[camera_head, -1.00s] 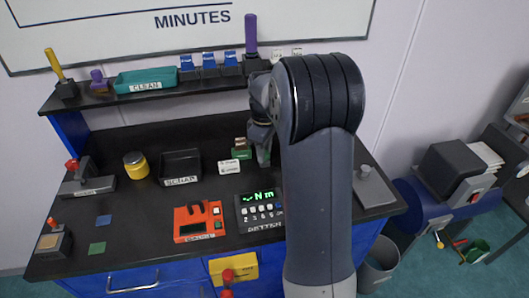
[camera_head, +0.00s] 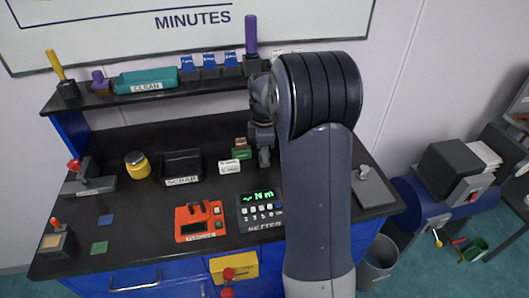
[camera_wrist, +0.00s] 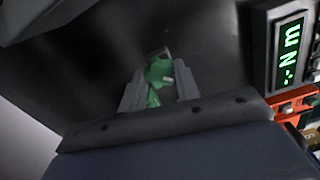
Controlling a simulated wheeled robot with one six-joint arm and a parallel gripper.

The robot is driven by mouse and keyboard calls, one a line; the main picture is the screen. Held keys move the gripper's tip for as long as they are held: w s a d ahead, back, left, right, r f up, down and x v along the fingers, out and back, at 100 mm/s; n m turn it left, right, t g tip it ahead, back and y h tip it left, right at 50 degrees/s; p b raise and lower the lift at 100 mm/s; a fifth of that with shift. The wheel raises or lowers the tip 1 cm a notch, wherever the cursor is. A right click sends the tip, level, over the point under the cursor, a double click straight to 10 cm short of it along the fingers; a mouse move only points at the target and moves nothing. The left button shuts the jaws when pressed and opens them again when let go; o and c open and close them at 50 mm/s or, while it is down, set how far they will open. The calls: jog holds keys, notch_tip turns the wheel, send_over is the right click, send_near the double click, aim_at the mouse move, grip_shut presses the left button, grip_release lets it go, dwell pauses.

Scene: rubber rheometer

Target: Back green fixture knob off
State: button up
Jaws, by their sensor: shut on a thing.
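The green fixture knob (camera_wrist: 160,72) shows in the wrist view between the two fingers of my gripper (camera_wrist: 160,88), which is shut on it. The knob has a pale mark on its right side. More green shows just below it, between the fingers. In the head view my gripper (camera_head: 264,155) points down at the back middle of the bench, and my arm hides the knob and whatever is right behind it. A small green block with a brown top (camera_head: 241,148) stands just left of my gripper; I cannot tell whether it belongs to the fixture.
A meter with a green "Nm" display (camera_head: 260,197) and an orange device (camera_head: 200,220) stand in front of my gripper. A white label block (camera_head: 229,167), a black scrap tray (camera_head: 202,164) and a yellow jar (camera_head: 137,165) are to the left. A shelf (camera_head: 100,97) runs behind.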

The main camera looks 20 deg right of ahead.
jog(key=n, duration=0.3)
jog(key=shift+n, duration=0.3)
jog(key=shift+n+p, duration=0.3)
jog(key=n, duration=0.3)
jog(key=shift+n, duration=0.4)
jog(key=o, duration=0.8)
jog(key=shift+o, duration=0.2)
